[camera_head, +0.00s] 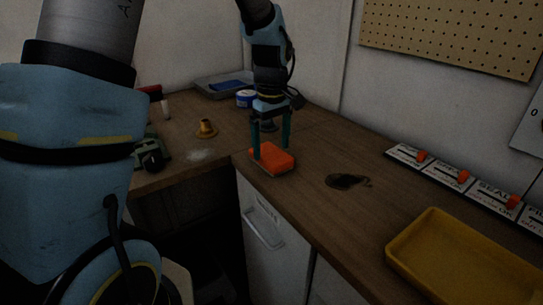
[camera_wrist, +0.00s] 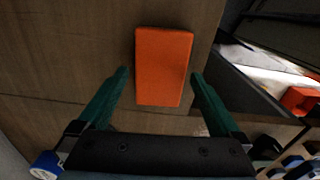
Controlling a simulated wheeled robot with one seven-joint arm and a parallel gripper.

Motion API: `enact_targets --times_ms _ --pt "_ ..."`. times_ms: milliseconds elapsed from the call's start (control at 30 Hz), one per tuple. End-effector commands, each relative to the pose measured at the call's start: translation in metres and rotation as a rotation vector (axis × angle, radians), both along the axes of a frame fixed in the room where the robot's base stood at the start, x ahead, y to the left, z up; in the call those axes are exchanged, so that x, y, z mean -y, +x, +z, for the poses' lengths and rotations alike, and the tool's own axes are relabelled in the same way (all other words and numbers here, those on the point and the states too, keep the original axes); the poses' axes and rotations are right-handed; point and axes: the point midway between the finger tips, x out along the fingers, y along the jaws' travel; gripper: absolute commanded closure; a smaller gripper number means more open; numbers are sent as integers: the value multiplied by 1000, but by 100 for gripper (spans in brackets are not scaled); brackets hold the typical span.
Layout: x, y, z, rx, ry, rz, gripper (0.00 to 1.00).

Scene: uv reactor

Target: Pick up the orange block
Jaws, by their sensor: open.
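The orange block (camera_head: 271,159) lies flat on the wooden counter near its front edge in the head view. My gripper (camera_head: 271,150) is open and points down right above it, with its green fingers reaching to about the block's height. In the wrist view the block (camera_wrist: 163,67) lies ahead of and partly between the two open fingertips (camera_wrist: 160,73), with a gap on each side. I cannot tell whether a finger touches it.
A yellow tray (camera_head: 463,262) stands on the counter at the right, below a row of orange-switched panels (camera_head: 461,181). A dark stain (camera_head: 346,181) marks the counter. A brass-coloured part (camera_head: 206,128), a blue roll (camera_head: 245,98) and a grey tray (camera_head: 222,84) stand farther back.

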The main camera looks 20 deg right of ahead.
Motion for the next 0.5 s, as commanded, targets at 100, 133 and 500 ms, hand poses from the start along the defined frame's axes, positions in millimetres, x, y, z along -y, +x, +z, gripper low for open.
enact_targets --times_ms 100,133,500 --pt "-1 1 -17 -4 2 1 0" --pt "-1 1 -20 -4 2 1 0" --pt "-1 1 -31 -1 0 0 2"
